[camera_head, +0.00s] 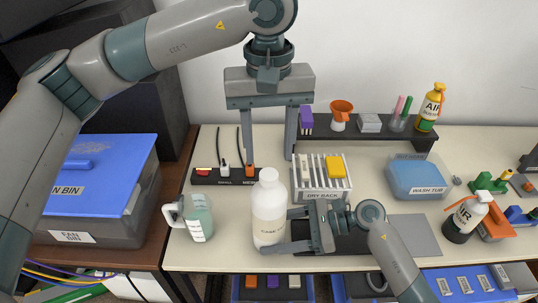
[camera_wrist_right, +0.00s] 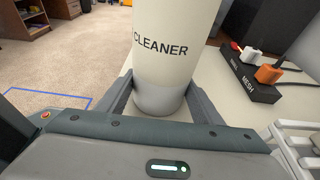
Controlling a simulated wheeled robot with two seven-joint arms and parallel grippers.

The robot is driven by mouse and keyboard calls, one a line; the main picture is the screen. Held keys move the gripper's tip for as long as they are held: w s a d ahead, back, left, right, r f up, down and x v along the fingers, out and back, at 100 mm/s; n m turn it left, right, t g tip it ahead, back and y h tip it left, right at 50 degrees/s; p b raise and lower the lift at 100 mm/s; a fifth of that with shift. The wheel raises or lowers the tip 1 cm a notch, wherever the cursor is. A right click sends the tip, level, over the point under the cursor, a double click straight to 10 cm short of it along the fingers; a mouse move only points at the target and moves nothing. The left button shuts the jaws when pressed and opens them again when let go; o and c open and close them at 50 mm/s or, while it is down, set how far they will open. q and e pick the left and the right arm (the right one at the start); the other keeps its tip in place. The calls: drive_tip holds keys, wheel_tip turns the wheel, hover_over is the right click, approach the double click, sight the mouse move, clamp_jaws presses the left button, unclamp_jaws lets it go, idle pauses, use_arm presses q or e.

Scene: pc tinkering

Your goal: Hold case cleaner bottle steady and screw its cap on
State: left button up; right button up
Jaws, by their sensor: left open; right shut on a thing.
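The case cleaner bottle (camera_head: 269,215) is white and stands upright near the front edge of the table. A white rounded piece (camera_head: 268,175) tops it; I cannot tell whether this is a seated cap or the bare neck. My right gripper (camera_head: 277,231) is shut on the lower part of the bottle from the right. The right wrist view shows the bottle (camera_wrist_right: 165,60), lettered CLEANER, between its two fingers. My left gripper (camera_head: 270,153) points down over the bottle, open and empty, with its fingertips spread just above the bottle's top.
A pale green jug (camera_head: 196,222) stands left of the bottle. A power strip (camera_head: 215,177) with plugs lies behind it. A white drying rack (camera_head: 323,193) is close behind my right gripper.

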use_arm(q)
drive_tip(key=shift+r, duration=0.35)
wheel_tip(320, 180, up, 12)
idle(0.8)
use_arm(e)
drive_tip(key=o, duration=1.3)
drive_tip(key=shift+c, duration=0.2)
drive_tip(key=shift+d, duration=0.1)
drive_tip(key=v, duration=1.1)
drive_tip(key=shift+d+r, duration=0.15)
drive_tip(key=shift+d, duration=0.25)
